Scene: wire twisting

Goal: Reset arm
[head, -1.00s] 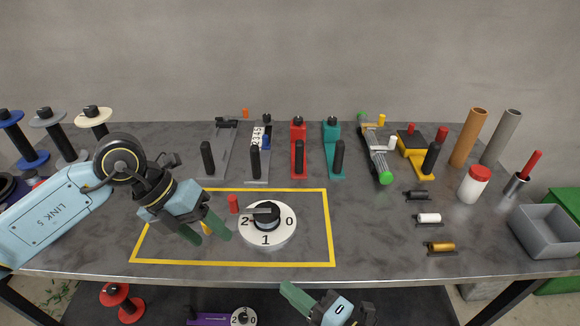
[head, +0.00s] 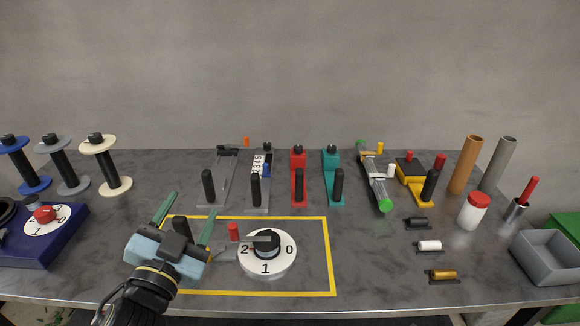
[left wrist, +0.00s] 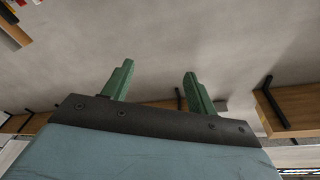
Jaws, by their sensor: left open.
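My left gripper (head: 187,220) is in the lower left of the head view, over the left part of the yellow-outlined area. Its two green fingers are spread apart and point away from me, with nothing between them. In the left wrist view the fingers (left wrist: 158,85) are also apart and empty, with the wall and shelving beyond. A white dial (head: 267,256) with a black knob and the numbers 2, 0 and 1 sits inside the yellow outline, right of the gripper. A small red cylinder (head: 233,232) stands beside the dial. My right gripper is out of view.
Spools (head: 105,165) stand at the left, above a blue box (head: 40,245) with a red knob. Several hand tools (head: 299,178) line the back. Tubes (head: 466,165), a red-lidded jar (head: 474,210) and a grey bin (head: 545,257) are at the right.

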